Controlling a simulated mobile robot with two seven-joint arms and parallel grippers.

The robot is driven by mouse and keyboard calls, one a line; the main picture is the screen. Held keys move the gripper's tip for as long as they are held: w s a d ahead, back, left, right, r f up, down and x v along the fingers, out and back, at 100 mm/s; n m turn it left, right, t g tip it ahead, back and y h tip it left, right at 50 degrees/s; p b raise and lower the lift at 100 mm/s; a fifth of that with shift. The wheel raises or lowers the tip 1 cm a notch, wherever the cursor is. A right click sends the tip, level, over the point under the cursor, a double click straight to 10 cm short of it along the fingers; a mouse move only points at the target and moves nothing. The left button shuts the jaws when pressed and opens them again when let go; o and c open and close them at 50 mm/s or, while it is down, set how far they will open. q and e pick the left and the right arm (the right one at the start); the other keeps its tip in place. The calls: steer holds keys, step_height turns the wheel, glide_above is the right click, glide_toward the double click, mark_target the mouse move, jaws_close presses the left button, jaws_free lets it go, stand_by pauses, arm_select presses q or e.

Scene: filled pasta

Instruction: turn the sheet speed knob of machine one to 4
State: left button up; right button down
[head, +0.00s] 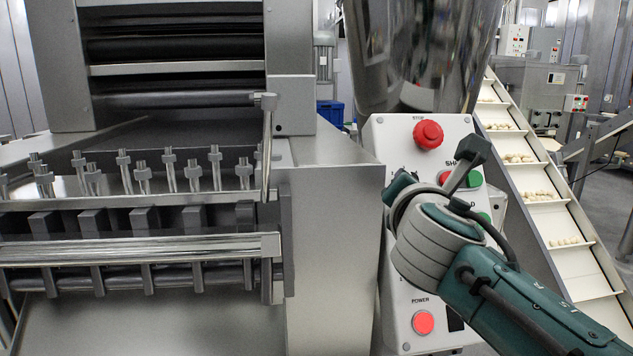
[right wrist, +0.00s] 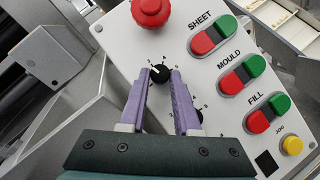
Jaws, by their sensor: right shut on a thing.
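The white control panel (head: 395,140) of the machine carries a small black knob with a printed dial, seen in the right wrist view (right wrist: 160,75). My right gripper (right wrist: 159,78) has its two purple fingers closed on either side of this knob. The dial digits are too small to read, so I cannot tell the setting. A second black knob (right wrist: 198,116) sits lower, partly behind the right finger. In the head view my right wrist (head: 440,225) covers the knobs. My left gripper is not in view.
A red stop button (head: 428,134) sits above the knob. Red and green button pairs labelled SHEET (right wrist: 212,35), MOULD (right wrist: 240,76) and FILL (right wrist: 268,113) are to its right. A steel hopper (head: 410,50) stands behind the panel, and a conveyor (head: 550,200) runs at the right.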

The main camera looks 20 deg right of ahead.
steer(key=m, duration=0.1)
steer(key=m+g, duration=0.1)
steer(key=m, duration=0.1)
steer(key=shift+w+a+r+m+g+h, duration=0.2)
steer(key=shift+m+g+h, duration=0.1)
steer(key=shift+h, duration=0.1)
steer(key=m, duration=0.1)
steer(key=m+g, duration=0.1)
steer(key=m+g+p, duration=0.1)
steer(key=m, duration=0.1)
steer(key=shift+w+r, duration=0.1)
steer(key=shift+r, duration=0.15)
steer(key=m+g, duration=0.1)
steer(key=m+g+p, duration=0.1)
steer(key=m, duration=0.2)
steer(key=shift+w+r+m+g+y+p, duration=0.1)
steer(key=shift+r+m+g+y+p, duration=0.2)
steer(key=shift+g+p, duration=0.1)
steer(key=shift+f+m+g+p, duration=0.1)
steer(key=shift+m+g+p, duration=0.2)
steer(key=shift+m, duration=0.4)
steer(key=c, duration=0.6)
jaws_free()
